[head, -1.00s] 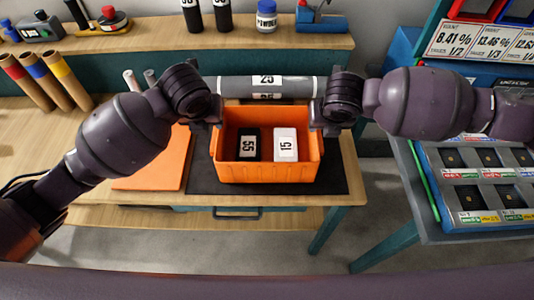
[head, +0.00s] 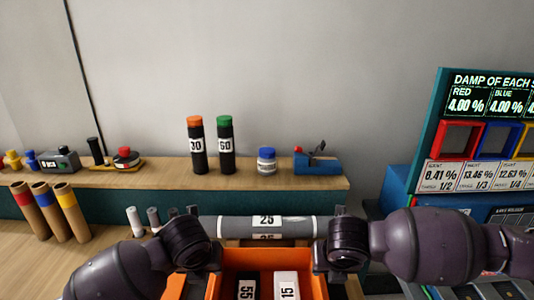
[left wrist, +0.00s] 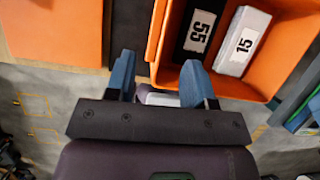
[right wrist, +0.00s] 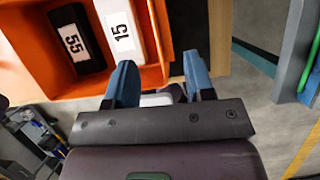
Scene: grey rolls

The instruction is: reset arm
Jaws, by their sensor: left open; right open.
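An orange bin (head: 267,257) stands at the bottom of the head view. It holds a black block marked 55 (left wrist: 196,30) and a white block marked 15 (left wrist: 243,42); both also show in the right wrist view. My left gripper (head: 207,268) is at the bin's left side. In the left wrist view its fingers (left wrist: 160,77) are apart beside the bin's near rim. My right gripper (head: 328,270) is at the bin's right side, its fingers (right wrist: 161,80) also apart near the rim. I cannot tell whether either gripper touches the bin.
A grey roll marked 25 (head: 225,228) lies just behind the bin. Cardboard tubes (head: 72,212) stand at left. A back shelf (head: 230,185) holds two bottles, a blue-lidded jar (head: 266,160) and a blue tool (head: 318,165). A display board (head: 432,140) stands at right.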

